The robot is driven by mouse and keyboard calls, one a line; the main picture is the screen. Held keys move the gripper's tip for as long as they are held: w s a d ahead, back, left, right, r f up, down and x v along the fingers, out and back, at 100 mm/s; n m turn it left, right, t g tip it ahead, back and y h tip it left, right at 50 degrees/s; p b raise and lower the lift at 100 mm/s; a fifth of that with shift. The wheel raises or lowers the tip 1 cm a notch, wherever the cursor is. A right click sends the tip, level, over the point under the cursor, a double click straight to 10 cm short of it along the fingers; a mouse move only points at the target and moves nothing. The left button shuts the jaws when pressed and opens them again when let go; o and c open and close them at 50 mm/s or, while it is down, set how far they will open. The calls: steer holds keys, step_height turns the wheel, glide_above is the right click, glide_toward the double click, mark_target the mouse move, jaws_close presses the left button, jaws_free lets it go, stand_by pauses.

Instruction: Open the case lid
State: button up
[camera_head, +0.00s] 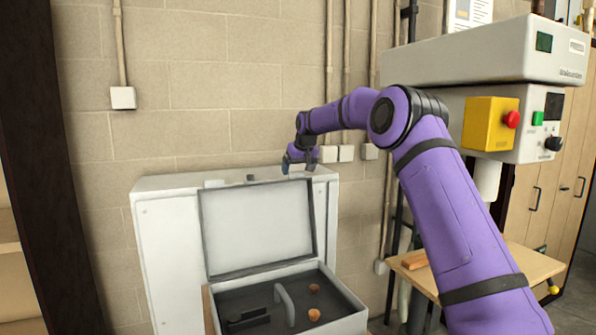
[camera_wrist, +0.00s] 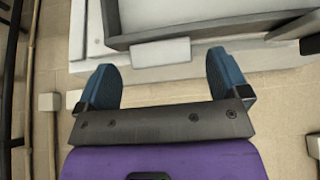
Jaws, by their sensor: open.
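The case (camera_head: 340,322) is a grey box with a dark interior, low in the head view. Its lid (camera_head: 257,228) stands raised, nearly upright at the back of the case, with its pale inner panel facing me. My gripper (camera_head: 299,166) is at the lid's upper right corner, above and behind its top edge. Whether it touches the lid is unclear. In the wrist view my gripper (camera_wrist: 160,62) has its two blue fingers wide apart, with nothing held between them. A grey framed edge lies beyond the fingertips; I cannot tell for sure which part it is.
Two orange-brown round objects (camera_head: 314,314) and a dark item (camera_head: 246,320) lie in the case. A white cabinet (camera_head: 165,250) stands behind it, against a block wall. A machine with a yellow box (camera_head: 490,124) and a wooden table (camera_head: 520,262) are at the right.

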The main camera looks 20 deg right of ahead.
steer(key=v, duration=0.9)
steer(key=shift+s+r, duration=0.2)
steer(key=shift+r, duration=0.15)
